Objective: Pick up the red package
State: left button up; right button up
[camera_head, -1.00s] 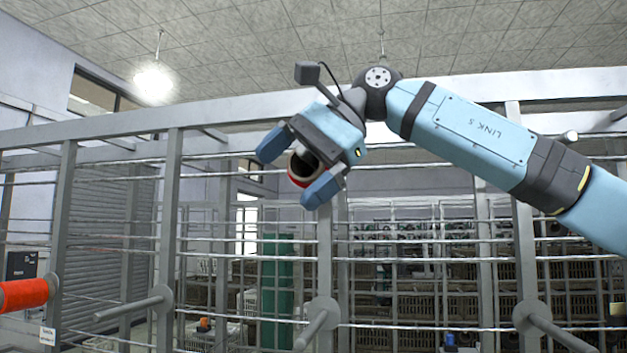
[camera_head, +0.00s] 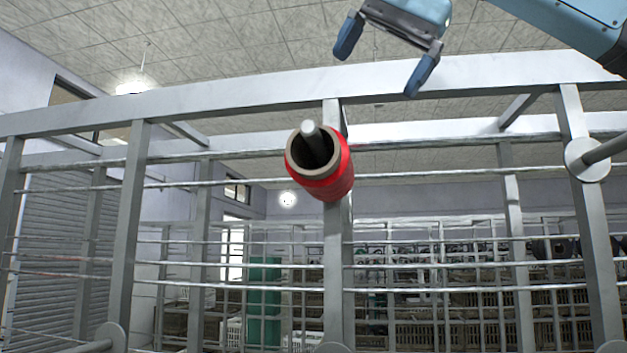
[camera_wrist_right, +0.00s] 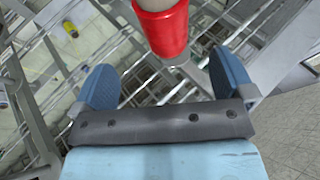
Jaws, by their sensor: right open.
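The red package (camera_head: 337,178) is a red tube with a pale rim and a dark hollow. It sits around a grey peg, whose tip shows in its opening, on the frame's middle post. My right gripper (camera_head: 381,67) is open and empty, above and to the right of the package in the head view, and apart from it. In the right wrist view the red package (camera_wrist_right: 164,32) shows at the top, beyond the gap between the open fingers of my right gripper (camera_wrist_right: 163,72). My left gripper is not in view.
The grey metal frame (camera_head: 234,104) with posts and thin horizontal rods spans the head view. Another peg (camera_head: 605,149), bare where it shows, sticks out at the right. Crates, a green object (camera_head: 264,288) and shelving stand behind the rods.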

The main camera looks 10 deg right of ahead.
send_near(324, 153)
jog(key=x, duration=0.4)
jog(key=shift+d+f, duration=0.1)
jog(key=shift+p+x, duration=0.35)
jog(key=shift+x, duration=2.5)
jog(key=shift+c, duration=0.2)
jog(key=c, duration=0.7)
